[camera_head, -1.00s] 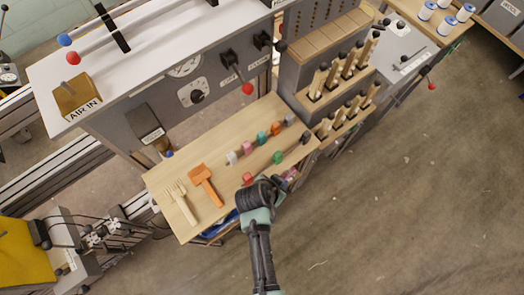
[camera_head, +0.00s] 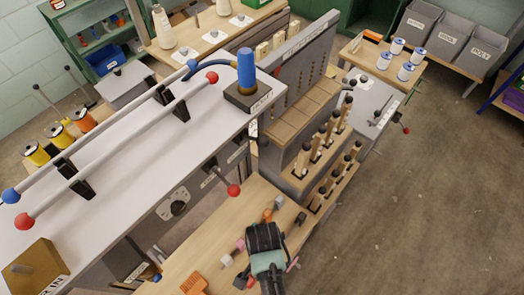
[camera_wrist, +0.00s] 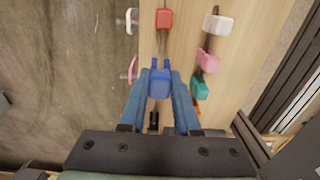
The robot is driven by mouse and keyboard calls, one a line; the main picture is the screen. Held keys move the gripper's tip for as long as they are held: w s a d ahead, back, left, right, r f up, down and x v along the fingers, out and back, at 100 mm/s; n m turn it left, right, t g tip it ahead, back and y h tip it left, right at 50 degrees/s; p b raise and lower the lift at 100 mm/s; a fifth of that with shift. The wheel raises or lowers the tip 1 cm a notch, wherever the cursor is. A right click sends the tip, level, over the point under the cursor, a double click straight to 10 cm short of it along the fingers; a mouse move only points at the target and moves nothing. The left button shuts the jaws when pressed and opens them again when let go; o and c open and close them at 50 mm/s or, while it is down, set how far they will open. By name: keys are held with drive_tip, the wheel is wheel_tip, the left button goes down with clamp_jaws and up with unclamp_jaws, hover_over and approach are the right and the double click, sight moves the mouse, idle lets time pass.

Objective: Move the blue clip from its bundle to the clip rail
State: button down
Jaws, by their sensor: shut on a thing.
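The blue clip (camera_wrist: 159,84) is between the blue-grey fingers of my gripper (camera_wrist: 160,96) in the wrist view, and the gripper is shut on it. I cannot tell how far it is above the bench. A red clip (camera_wrist: 164,19) is just beyond it. To the right, a row holds a white clip (camera_wrist: 217,25), a pink clip (camera_wrist: 208,61) and a teal clip (camera_wrist: 200,88), with a dark strip showing between them. I cannot tell whether this strip is the clip rail. In the head view my dark wrist (camera_head: 264,238) hides the fingers and the blue clip.
The wooden bench (camera_head: 205,250) holds an orange comb (camera_head: 194,285) at the front. A rack of wooden-handled tools (camera_head: 325,140) stands behind on the right. A lever with a red knob (camera_head: 233,190) sticks out above the bench. Open floor lies to the right.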

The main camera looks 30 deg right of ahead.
wheel_tip(320, 180, down, 5)
drive_tip(key=b, duration=0.5)
drive_tip(key=shift+f, duration=0.7)
drive_tip(key=shift+f+b, duration=0.55)
drive_tip(key=shift+f, duration=0.6)
idle(0.6)
drive_tip(key=c, duration=0.6)
unclamp_jaws()
drive_tip(key=shift+o, duration=0.2)
wheel_tip(320, 180, up, 12)
drive_tip(key=shift+r, duration=0.5)
